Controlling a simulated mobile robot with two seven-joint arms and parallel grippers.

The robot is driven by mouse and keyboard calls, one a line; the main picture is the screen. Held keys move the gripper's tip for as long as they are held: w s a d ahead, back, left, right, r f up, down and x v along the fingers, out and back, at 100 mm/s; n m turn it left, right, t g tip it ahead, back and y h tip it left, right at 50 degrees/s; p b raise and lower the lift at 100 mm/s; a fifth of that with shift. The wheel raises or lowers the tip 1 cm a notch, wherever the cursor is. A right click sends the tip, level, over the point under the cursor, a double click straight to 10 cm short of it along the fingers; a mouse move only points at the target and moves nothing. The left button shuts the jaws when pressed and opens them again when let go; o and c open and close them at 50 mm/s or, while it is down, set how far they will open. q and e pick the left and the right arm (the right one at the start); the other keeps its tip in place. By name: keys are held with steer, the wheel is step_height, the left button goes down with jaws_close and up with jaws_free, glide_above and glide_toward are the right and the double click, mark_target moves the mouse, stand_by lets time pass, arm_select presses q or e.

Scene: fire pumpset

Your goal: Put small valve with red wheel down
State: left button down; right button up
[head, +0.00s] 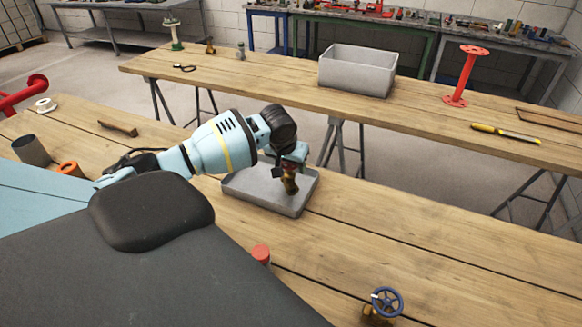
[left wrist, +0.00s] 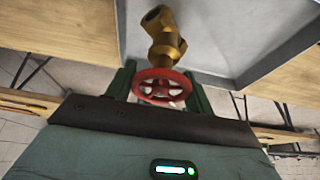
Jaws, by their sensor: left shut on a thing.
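The small valve with a red wheel shows in the left wrist view as a brass body (left wrist: 166,38) with a red handwheel (left wrist: 164,86). My left gripper (left wrist: 163,84) is shut on it at the wheel. In the head view the left gripper (head: 291,158) points down, and the brass valve (head: 290,182) hangs below it over a shallow grey tray (head: 240,190) on the near table. Whether the valve touches the tray floor I cannot tell. My right gripper is not in view.
A brass valve with a blue wheel (head: 386,301) stands at the table's front right. A red-capped item (head: 261,254) stands nearer me. The near table (head: 440,260) is clear right of the tray. A deep grey bin (head: 356,75) and red flanged pipe (head: 464,80) stand on the far table.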

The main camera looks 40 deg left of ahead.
arm_select(q)
steer(key=shift+w+f, duration=0.1)
steer(key=shift+f, duration=0.4)
steer(key=shift+f, duration=0.1)
steer(key=c, duration=0.6)
jaws_free()
steer(key=shift+f, duration=0.1)
steer(key=shift+o, duration=0.2)
steer(key=p+v, duration=0.1)
steer(key=v, duration=1.1)
steer(key=shift+p, duration=0.4)
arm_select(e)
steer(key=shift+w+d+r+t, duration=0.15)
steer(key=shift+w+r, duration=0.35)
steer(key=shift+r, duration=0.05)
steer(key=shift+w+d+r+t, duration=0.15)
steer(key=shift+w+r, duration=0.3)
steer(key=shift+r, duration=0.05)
